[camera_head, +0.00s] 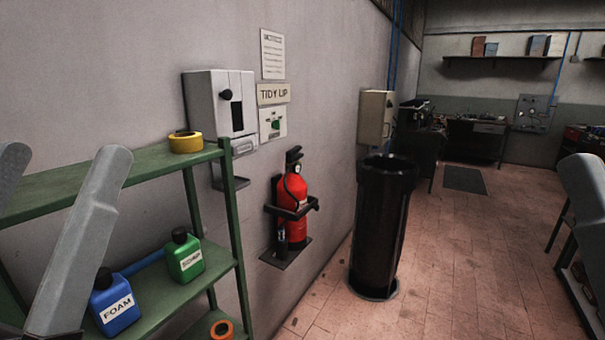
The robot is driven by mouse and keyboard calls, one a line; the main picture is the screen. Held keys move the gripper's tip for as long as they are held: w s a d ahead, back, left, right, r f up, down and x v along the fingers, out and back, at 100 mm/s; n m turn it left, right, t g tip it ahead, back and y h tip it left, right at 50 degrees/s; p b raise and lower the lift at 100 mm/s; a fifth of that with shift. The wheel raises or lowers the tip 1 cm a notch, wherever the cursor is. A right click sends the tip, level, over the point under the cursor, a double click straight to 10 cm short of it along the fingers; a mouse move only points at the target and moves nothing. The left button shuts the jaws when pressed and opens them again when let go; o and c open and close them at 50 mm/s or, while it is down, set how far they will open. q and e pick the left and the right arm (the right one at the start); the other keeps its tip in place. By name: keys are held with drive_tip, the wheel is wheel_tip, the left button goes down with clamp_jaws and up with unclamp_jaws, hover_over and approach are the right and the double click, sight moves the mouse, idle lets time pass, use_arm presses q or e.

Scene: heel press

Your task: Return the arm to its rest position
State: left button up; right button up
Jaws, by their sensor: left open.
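My left gripper (63,158) is at the left edge of the head view, close to the camera. Its two grey fingers stand apart, with nothing between them. The far left finger is partly cut off by the picture's edge. The fingers appear in front of the green shelf rack (160,163), and I cannot tell how far apart they are from it. A grey part of my right arm (588,200) shows at the right edge.
The rack holds yellow tape (186,142), a green bottle (184,255) and a blue FOAM bottle (115,303). A white dispenser (207,100) and red extinguisher (292,208) are on the wall. A black bin (382,230) stands on the tiled floor, which is clear to its right.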

wheel_tip(320, 180, up, 38)
drive_tip(key=p, duration=3.7)
